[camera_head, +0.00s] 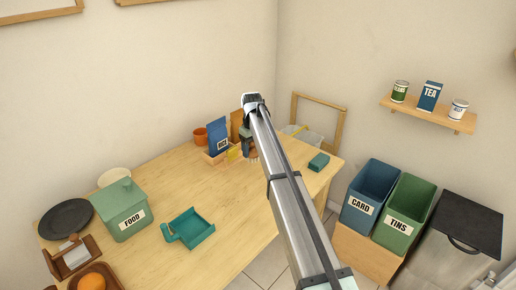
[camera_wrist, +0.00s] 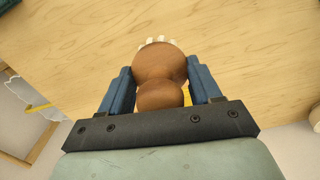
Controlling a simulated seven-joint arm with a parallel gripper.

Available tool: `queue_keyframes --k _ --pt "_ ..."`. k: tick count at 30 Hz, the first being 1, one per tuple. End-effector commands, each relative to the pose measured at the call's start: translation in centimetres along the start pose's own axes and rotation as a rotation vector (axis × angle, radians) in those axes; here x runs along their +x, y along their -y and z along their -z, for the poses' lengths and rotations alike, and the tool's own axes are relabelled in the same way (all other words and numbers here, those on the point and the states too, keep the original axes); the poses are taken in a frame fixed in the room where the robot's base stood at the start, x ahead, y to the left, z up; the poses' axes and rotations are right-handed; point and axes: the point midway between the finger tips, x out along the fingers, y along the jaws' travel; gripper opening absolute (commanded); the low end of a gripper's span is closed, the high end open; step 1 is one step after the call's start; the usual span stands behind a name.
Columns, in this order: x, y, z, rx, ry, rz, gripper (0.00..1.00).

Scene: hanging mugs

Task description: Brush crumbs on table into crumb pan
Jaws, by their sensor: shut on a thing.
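The crumb pan (camera_head: 196,236) is a teal, shallow, open tray with a short handle at its left, lying on the table (camera_head: 165,185) near its front edge. My gripper (camera_wrist: 160,82) is shut on a brown, round-ended brush (camera_wrist: 158,62), with pale bristles showing past its far side over the bare wood. In the head view, my gripper (camera_head: 249,148) is at the right part of the table, up and right of the pan and well apart from it. My arm hides part of the table there. I cannot make out any crumbs in either view.
A green FOOD box (camera_head: 125,212), a dark plate (camera_head: 66,219) and a wooden holder (camera_head: 76,257) stand at the left. A blue packet (camera_head: 217,136) stands at the back. A teal block (camera_head: 318,161) lies near the right edge. Table between the pan and back items is clear.

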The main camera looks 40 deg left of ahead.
Motion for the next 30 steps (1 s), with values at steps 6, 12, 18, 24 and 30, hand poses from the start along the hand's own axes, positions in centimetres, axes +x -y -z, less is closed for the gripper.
queue_keyframes --k 6,12,18,24,30 --pt "0.3 8.0 1.7 -0.082 0.002 0.001 0.39" --pt "1.0 15.8 -0.2 -0.152 0.003 0.001 0.39" --pt "1.8 20.8 -4.8 -0.146 0.003 0.001 0.39" --pt "2.0 21.2 -7.0 -0.037 0.000 0.000 0.39" --pt "2.2 21.1 -6.7 0.023 0.000 0.000 0.39"
